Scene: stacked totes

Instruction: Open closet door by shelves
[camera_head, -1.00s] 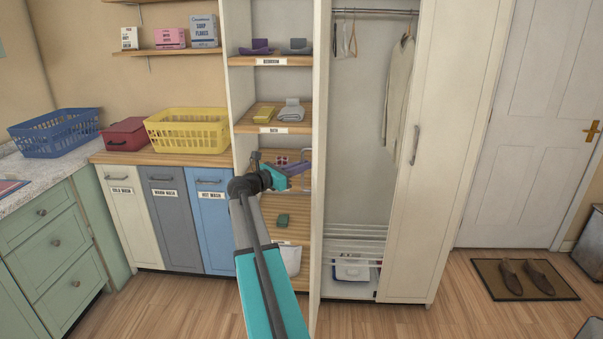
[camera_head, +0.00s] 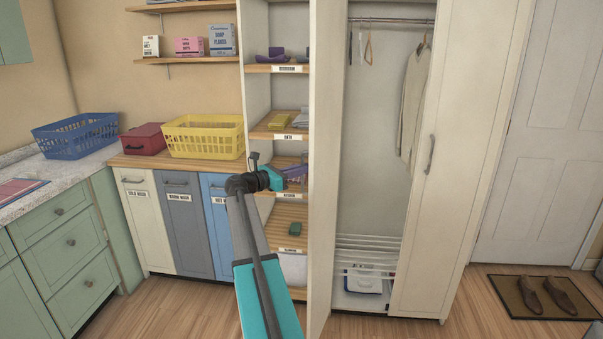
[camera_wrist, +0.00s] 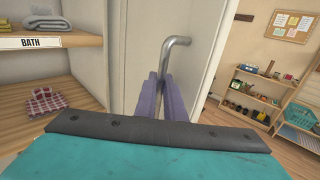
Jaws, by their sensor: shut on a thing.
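The left closet door (camera_head: 324,170) is a cream panel swung outward and seen nearly edge-on, beside the shelves (camera_head: 272,132). The closet interior (camera_head: 375,190) is exposed, with a hanging rail, a light garment and a drying rack. My gripper (camera_head: 292,172) is on the shelf side of the door. In the wrist view its purple fingers (camera_wrist: 161,98) are shut on the door's steel handle (camera_wrist: 175,50), whose bent upper end shows above them. The handle is hidden in the head view. The right closet door (camera_head: 450,160) is shut, with its own handle.
A yellow basket (camera_head: 203,137), red box (camera_head: 143,138) and blue basket (camera_head: 77,134) stand on the left counters. Shoes lie on a mat (camera_head: 540,296) at the right. In the wrist view, a low shelf rack (camera_wrist: 255,98) is beyond the door. Wooden floor lies before the closet.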

